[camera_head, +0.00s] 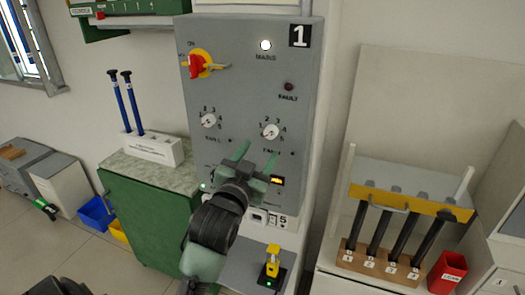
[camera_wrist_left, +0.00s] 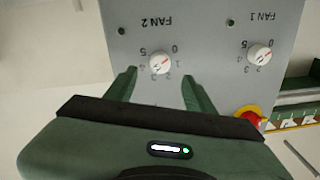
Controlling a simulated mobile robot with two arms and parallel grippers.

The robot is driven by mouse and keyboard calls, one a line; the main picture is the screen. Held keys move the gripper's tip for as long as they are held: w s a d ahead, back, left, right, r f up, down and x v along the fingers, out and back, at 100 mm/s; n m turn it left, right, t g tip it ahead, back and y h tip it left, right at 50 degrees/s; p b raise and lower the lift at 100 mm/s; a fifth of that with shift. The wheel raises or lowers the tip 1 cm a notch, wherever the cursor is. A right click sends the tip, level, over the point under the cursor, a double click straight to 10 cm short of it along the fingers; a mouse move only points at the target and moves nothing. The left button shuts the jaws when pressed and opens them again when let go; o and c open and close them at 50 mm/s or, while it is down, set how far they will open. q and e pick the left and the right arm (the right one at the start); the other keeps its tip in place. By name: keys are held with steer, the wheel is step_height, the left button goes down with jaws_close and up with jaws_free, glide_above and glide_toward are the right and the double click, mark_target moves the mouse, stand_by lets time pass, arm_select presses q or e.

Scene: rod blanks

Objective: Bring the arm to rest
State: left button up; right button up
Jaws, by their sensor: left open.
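My left gripper (camera_head: 256,158) is open and empty in front of the lower part of the grey control panel (camera_head: 235,100). In the wrist view my left gripper (camera_wrist_left: 160,80) has its two green fingers apart, with the FAN 2 dial (camera_wrist_left: 160,62) seen between and beyond them. The panel appears upside down there. In the head view the two white dials, FAN 1 (camera_head: 208,120) and FAN 2 (camera_head: 270,131), sit just above the gripper. The gripper and arm hide part of the panel's lower area. My right gripper is not in view.
A red rotary switch (camera_head: 197,66) and a lit MAINS lamp (camera_head: 265,45) are higher on the panel. A green cabinet (camera_head: 150,215) with a white block of blue rods (camera_head: 155,148) stands left. A wooden rod rack (camera_head: 375,265) and red bin (camera_head: 447,272) stand right.

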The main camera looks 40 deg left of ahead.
arm_select(q)
steer(key=shift+s+f, duration=0.1)
stand_by(0.5)
steer(key=w+d+f+m+g+h+b, duration=0.1)
steer(key=d+f+g+h, duration=0.15)
steer(key=f, duration=1.45)
steer(key=w+d+f+g+h+b, duration=0.1)
steer(key=w+d+f+g, duration=0.15)
steer(key=f, duration=1.45)
steer(key=s+d+f+g, duration=0.15)
steer(key=s+f, duration=0.25)
steer(key=f, duration=0.4)
steer(key=s+d+f+m+g, duration=0.1)
steer(key=s+f+g, duration=0.1)
steer(key=s+f, duration=0.4)
steer(key=s+d+f+g, duration=0.1)
steer(key=s+d+f, duration=0.15)
steer(key=f, duration=0.65)
steer(key=s+f+g, duration=0.2)
steer(key=s+f, duration=0.5)
steer(key=s, duration=0.5)
steer(key=s+d+f+g+h+b, duration=0.1)
steer(key=s+f, duration=0.5)
steer(key=s, duration=0.6)
steer(key=s+f+g+b, duration=0.1)
steer(key=s+f+g, duration=0.3)
steer(key=s+f, duration=0.3)
steer(key=s, duration=0.5)
steer(key=shift+d+f+m, duration=0.35)
steer(key=shift+m, duration=0.05)
